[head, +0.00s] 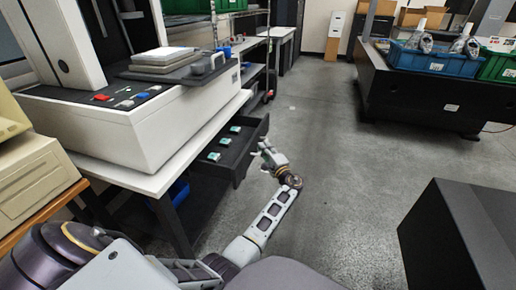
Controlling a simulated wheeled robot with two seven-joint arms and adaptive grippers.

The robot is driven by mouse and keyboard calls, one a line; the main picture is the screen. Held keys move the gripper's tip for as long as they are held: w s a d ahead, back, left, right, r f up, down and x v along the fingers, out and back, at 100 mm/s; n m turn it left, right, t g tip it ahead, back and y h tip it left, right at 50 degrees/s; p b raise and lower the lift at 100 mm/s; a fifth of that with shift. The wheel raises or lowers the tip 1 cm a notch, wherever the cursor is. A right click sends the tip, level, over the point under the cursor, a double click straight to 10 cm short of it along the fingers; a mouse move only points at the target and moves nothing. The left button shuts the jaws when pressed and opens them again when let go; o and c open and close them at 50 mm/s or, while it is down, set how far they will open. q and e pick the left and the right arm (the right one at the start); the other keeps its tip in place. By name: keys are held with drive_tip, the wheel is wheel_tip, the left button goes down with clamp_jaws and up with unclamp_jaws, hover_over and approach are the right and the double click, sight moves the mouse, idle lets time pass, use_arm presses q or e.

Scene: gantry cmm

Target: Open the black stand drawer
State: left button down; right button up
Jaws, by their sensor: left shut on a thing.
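The black drawer (238,171) stands pulled out from under the white-topped bench on the left, and its inside shows. Several small green-and-white items (225,141) lie in it. My left arm reaches forward from the bottom of the head view. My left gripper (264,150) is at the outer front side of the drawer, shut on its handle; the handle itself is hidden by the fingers. My right gripper is not in view.
A white measuring machine (110,125) stands on the white bench (170,178) above the drawer. A dark box (455,235) is at the lower right. A black table (400,92) with blue (435,64) and green crates is at the back right. The grey floor between is clear.

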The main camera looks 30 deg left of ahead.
use_arm(q)
drive_tip(key=shift+w+d+f, duration=0.1)
drive_tip(key=shift+d+f, duration=0.05)
drive_tip(key=shift+d, duration=0.5)
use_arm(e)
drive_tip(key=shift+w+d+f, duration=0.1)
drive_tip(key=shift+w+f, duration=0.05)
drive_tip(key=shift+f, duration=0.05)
use_arm(q)
drive_tip(key=c, duration=1.5)
unclamp_jaws()
drive_tip(key=shift+r, duration=0.3)
